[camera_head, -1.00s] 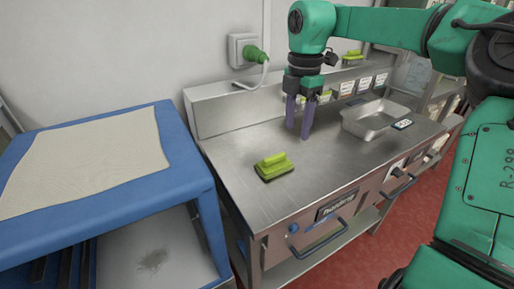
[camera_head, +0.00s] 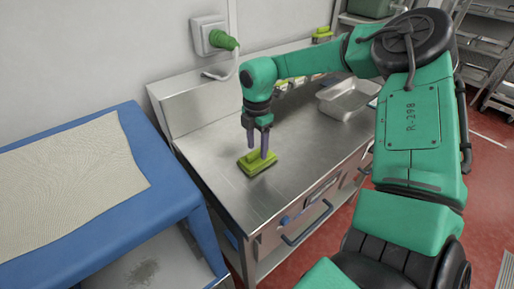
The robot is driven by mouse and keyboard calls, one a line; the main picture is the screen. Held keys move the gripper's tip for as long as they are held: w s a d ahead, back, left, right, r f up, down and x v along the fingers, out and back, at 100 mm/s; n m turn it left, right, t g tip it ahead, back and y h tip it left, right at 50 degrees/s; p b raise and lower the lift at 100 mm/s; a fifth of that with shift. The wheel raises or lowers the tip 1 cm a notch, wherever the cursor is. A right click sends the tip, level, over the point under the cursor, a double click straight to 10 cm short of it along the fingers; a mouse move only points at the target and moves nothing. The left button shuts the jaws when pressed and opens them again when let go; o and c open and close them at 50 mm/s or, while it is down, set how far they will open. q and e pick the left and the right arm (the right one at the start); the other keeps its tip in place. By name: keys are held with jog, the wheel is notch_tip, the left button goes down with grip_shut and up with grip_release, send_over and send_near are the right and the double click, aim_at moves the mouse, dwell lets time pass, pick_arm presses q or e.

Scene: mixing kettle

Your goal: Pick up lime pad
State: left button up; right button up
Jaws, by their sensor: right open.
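The lime pad (camera_head: 257,164) is a yellow-green block with a raised grip on top. It lies on the steel worktop (camera_head: 215,158), near its left part. My right gripper (camera_head: 258,151) points down over the pad, with its two purple-grey fingers apart. The fingertips are at the pad's raised grip, one at its far left and one in front of its right part. I cannot tell whether they touch it. My left gripper is not in view.
A steel tray (camera_head: 345,98) stands at the back right of the worktop. More lime items sit on the rear shelf, partly behind my arm. A green plug (camera_head: 222,40) with a cable is in the wall socket. A blue table (camera_head: 165,165) with a beige mat stands at the left.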

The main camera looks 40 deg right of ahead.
aim_at(257, 150)
jog(key=shift+f, duration=0.45)
grip_shut()
jog(key=shift+r, duration=0.1)
notch_tip(257, 150, up, 20)
jog(key=b, duration=0.1)
jog(key=shift+b, duration=0.35)
